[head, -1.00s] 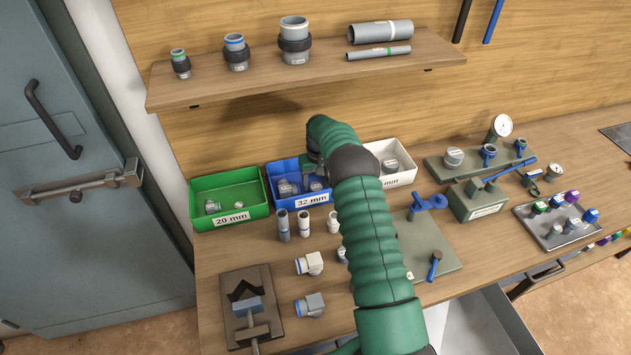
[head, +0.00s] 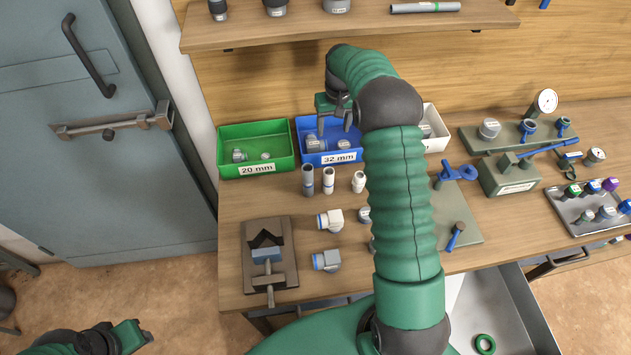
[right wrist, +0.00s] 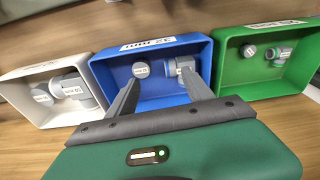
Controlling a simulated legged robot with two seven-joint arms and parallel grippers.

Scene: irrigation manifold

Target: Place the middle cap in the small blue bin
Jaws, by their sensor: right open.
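The small blue bin (head: 358,157), labelled 32 mm, stands between the green and white bins. A round grey-white cap (head: 345,144) lies in it beside a grey fitting (head: 316,143). In the right wrist view, the cap (right wrist: 140,70) rests on the bin floor, apart from the fitting (right wrist: 184,66). My right gripper (head: 334,125) is above the blue bin with its fingers apart and nothing between them. Its fingers also show in the right wrist view (right wrist: 160,92). My left gripper (head: 130,336) is at the lower left, away from the bench; its jaws are unclear.
The green bin (head: 227,169) is left of the blue one and the white bin (head: 440,142) right; both hold fittings. Upright pipe pieces (head: 328,180) and elbows (head: 328,260) stand in front. A shelf (head: 300,33) runs above and behind.

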